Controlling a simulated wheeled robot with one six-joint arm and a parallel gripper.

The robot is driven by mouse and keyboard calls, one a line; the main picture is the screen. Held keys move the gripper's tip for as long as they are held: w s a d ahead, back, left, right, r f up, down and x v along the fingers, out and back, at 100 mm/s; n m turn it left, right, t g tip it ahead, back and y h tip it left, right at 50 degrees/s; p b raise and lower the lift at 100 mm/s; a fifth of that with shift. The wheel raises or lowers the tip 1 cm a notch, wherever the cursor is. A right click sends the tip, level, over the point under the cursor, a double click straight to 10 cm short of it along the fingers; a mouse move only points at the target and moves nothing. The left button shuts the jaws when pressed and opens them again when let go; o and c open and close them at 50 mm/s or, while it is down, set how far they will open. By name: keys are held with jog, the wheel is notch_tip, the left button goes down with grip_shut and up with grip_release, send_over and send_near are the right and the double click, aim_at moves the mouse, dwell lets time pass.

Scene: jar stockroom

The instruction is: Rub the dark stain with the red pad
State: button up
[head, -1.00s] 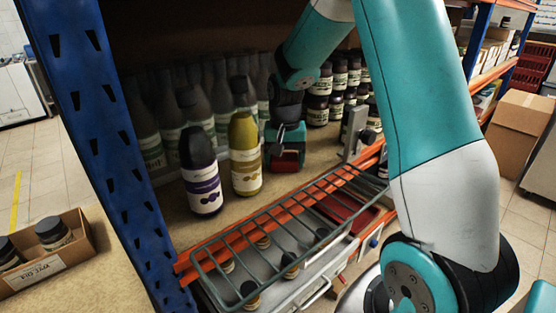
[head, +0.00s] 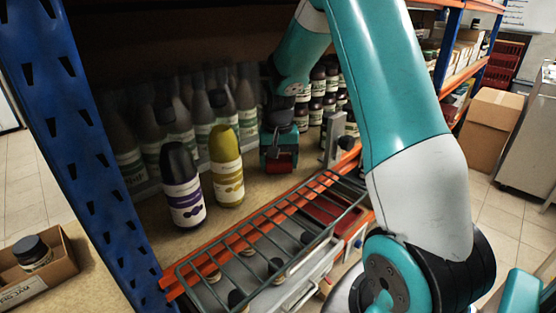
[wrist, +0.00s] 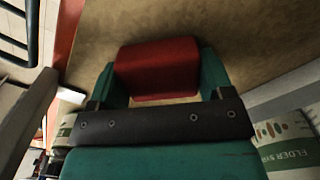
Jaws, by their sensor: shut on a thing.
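My gripper (head: 279,160) is inside the shelf bay, to the right of the yellow bottle. It is shut on the red pad (head: 284,163), which also shows between the teal fingers in the wrist view (wrist: 158,68). The pad is low over the tan shelf board (head: 258,192); I cannot tell whether it touches. No dark stain can be made out in either view; it may be hidden under the pad or gripper.
A dark purple bottle (head: 182,187) and a yellow bottle (head: 226,168) stand left of my gripper. Rows of bottles and jars (head: 318,95) fill the back. A wire rack (head: 270,235) lies along the orange front edge. A metal bracket (head: 335,150) stands at right.

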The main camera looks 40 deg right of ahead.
aim_at(258, 181)
jog(key=shift+a+f, duration=0.15)
jog(key=shift+a, duration=2.6)
jog(key=shift+s+a+f, duration=0.15)
jog(key=shift+s+a, duration=0.05)
jog(key=shift+a, duration=0.65)
